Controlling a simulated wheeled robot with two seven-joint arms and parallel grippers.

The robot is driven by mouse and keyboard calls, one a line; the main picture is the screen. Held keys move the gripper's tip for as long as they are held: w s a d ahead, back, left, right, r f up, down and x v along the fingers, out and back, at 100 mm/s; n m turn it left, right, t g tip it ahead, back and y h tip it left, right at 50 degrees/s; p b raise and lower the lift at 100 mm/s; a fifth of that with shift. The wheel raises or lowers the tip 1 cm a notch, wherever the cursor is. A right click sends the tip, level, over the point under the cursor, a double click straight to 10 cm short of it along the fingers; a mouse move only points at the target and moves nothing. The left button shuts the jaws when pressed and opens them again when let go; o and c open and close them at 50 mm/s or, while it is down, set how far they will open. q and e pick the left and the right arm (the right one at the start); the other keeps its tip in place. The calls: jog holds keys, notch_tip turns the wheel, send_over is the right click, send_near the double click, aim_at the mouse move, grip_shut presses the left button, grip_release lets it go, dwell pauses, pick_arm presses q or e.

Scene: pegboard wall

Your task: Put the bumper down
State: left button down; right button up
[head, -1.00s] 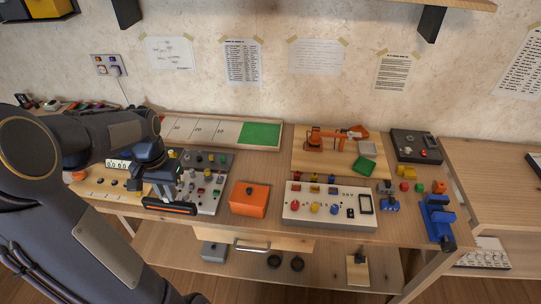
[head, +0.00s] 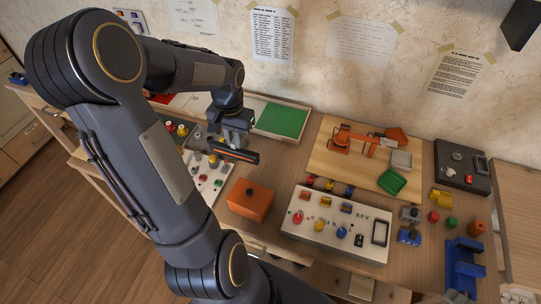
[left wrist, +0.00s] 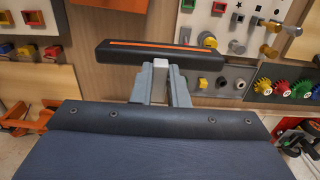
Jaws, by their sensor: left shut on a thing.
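The bumper is a black bar with an orange stripe (head: 238,155). Whether the bumper touches anything below cannot be told. My right gripper is not in view.
The orange box (head: 250,199) stands right of the knob panel (head: 203,182). A white control panel (head: 335,228) lies farther right. A long tray with a green section (head: 284,121) is behind. A wooden board (head: 367,163) carries a small orange robot arm (head: 340,141).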

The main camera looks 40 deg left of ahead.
pick_arm(q)
jog(key=shift+w+d+f, duration=0.95)
jog(key=shift+d+f, duration=0.1)
jog(key=shift+f, duration=0.7)
jog(key=shift+w+d+f, duration=0.9)
jog(key=shift+d+f, duration=0.15)
jog(key=shift+f, duration=0.7)
jog(key=shift+w+d+f, duration=0.95)
jog(key=shift+d+f, duration=0.1)
jog(key=shift+f, duration=0.7)
jog(key=shift+f, duration=0.1)
jog(key=c, duration=1.9)
grip_release()
jog(key=shift+f, duration=0.1)
jog(key=o, duration=0.5)
jog(key=shift+c, duration=0.2)
